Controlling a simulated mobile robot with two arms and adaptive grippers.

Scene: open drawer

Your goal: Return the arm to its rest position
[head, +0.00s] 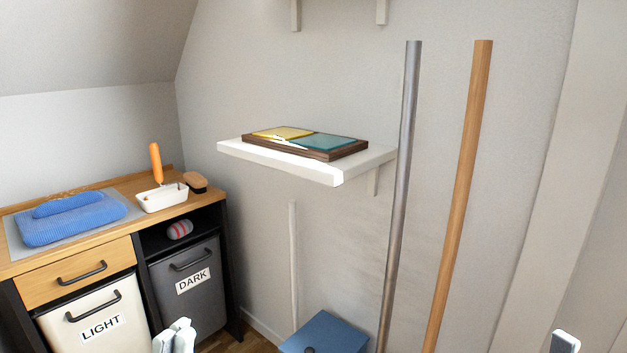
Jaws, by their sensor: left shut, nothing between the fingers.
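My left gripper (178,330) shows at the bottom edge, left of the middle. Its pale fingertips are together with nothing between them. It is in front of the cabinet, below the grey bin marked DARK (188,275) and right of the white bin marked LIGHT (93,317). The rest of my left arm is out of the picture.
The wooden drawer (78,281) looks shut. A folded blue cloth (75,223), a white tray (163,197) and a brush (196,182) lie on the cabinet top. A white shelf (345,175), a grey pole (400,190), a wooden pole (460,190) and a blue box (325,332) stand rightward.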

